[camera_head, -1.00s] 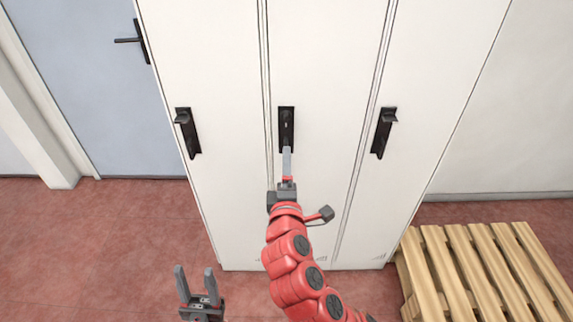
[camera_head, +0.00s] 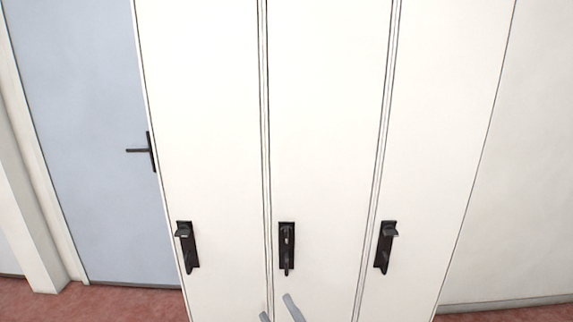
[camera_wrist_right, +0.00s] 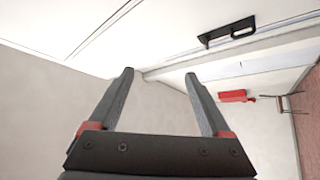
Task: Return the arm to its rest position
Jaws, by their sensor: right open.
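My right gripper (camera_head: 279,311) shows only as two grey fingertips at the bottom edge of the head view, below the middle handle. In the right wrist view the right gripper (camera_wrist_right: 158,75) is open, with nothing between its fingers. The middle locker's black handle (camera_head: 287,248) is apart from the fingertips in the head view. The rest of my right arm is out of the head view. My left gripper is out of view.
White lockers (camera_head: 328,120) fill the front, their doors looking flush. Left handle (camera_head: 187,247) and right handle (camera_head: 385,247) flank the middle one. A blue door (camera_head: 85,120) stands at left. A black handle (camera_wrist_right: 228,32) and a red object (camera_wrist_right: 235,96) show in the wrist view.

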